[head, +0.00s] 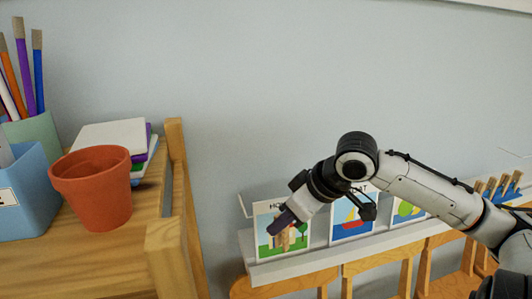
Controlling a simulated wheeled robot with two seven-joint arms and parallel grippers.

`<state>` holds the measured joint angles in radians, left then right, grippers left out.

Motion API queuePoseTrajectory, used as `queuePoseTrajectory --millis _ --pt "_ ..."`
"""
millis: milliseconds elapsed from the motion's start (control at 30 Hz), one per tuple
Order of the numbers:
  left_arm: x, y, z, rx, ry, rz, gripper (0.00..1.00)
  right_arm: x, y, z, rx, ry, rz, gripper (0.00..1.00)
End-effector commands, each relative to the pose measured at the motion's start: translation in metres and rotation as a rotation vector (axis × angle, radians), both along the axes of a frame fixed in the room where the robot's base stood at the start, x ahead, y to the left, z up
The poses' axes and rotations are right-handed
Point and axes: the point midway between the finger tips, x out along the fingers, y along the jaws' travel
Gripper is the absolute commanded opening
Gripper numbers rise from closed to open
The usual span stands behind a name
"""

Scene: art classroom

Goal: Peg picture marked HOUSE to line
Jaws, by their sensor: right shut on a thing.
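The HOUSE picture (265,214) is a white-edged card at the left end of the pale ledge. Only the first letters of its word show. My right gripper (277,229) reaches down across the card from the upper right. It is shut, with its fingers over the card's upper and middle part. A tan shape shows just below the fingertips; whether it is the drawn house or a separate wooden piece is unclear. The card appears close to the ledge, and its grip points are hidden. Several blue-and-wood pegs (499,188) show at the far right. My left gripper is out of view.
A boat picture (346,229) and another picture (404,211) stand along the ledge (300,264). At left, a wooden shelf (110,262) holds a terracotta pot (95,190), a blue box (28,200), books (112,136) and brushes. The wall above is clear.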

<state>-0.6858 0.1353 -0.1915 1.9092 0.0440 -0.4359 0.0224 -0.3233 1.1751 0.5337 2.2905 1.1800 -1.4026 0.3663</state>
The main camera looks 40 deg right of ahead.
Motion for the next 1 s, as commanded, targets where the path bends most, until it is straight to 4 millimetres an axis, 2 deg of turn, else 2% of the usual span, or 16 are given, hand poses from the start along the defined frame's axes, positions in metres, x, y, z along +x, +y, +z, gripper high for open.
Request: queuePoseTrajectory --millis 567,767,1000 --pt "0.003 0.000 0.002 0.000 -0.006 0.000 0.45 0.007 -0.021 0.015 0.004 0.006 -0.123 0.01" --pt "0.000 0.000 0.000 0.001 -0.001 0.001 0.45 0.011 -0.036 0.027 -0.007 0.019 -0.206 0.01" --pt "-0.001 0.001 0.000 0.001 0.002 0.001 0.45 0.016 -0.043 0.036 -0.007 0.028 -0.266 0.01"
